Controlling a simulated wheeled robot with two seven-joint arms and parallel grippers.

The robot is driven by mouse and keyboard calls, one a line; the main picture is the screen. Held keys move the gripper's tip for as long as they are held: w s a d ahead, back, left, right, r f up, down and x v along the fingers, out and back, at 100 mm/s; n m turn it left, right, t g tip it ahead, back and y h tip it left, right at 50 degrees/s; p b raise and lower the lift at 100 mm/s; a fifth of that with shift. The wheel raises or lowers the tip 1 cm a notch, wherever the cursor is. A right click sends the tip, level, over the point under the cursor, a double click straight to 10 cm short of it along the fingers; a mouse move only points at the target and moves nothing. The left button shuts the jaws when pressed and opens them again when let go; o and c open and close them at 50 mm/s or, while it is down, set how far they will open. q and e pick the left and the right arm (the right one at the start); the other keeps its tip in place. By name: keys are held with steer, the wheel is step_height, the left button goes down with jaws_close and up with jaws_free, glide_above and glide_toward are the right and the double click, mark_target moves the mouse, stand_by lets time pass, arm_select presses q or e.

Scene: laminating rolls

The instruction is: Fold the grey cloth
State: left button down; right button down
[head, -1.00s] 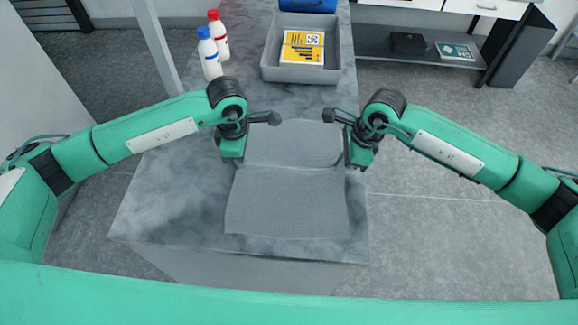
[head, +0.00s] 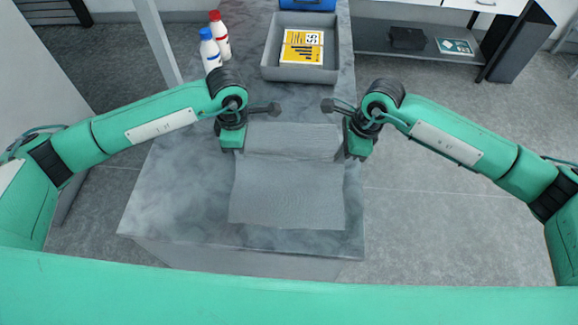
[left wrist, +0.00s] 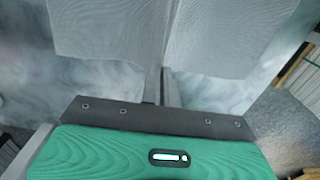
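The grey cloth (head: 288,196) lies on the marbled table with a crease across it between my two grippers. Its far panel (head: 292,140) is shorter in the head view than the near one. My left gripper (head: 239,151) is at the left end of the crease, pointing down. In the left wrist view its fingers (left wrist: 162,84) are close together, and the cloth (left wrist: 115,28) spreads to both sides of a crease that meets the fingertips. My right gripper (head: 352,157) is at the right end of the crease; its fingertips are hidden in the head view.
A grey tray (head: 270,72) with a yellow-and-white item (head: 302,48) stands at the back of the table (head: 175,205). A blue-capped bottle (head: 209,50) and a red-capped bottle (head: 222,44) stand left of it. The table's left front is clear.

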step_height(320, 180, up, 18)
steer(key=a+h+p, duration=0.1)
steer(key=h+p, duration=0.2)
steer(key=p, duration=1.4)
steer(key=shift+r, duration=0.25)
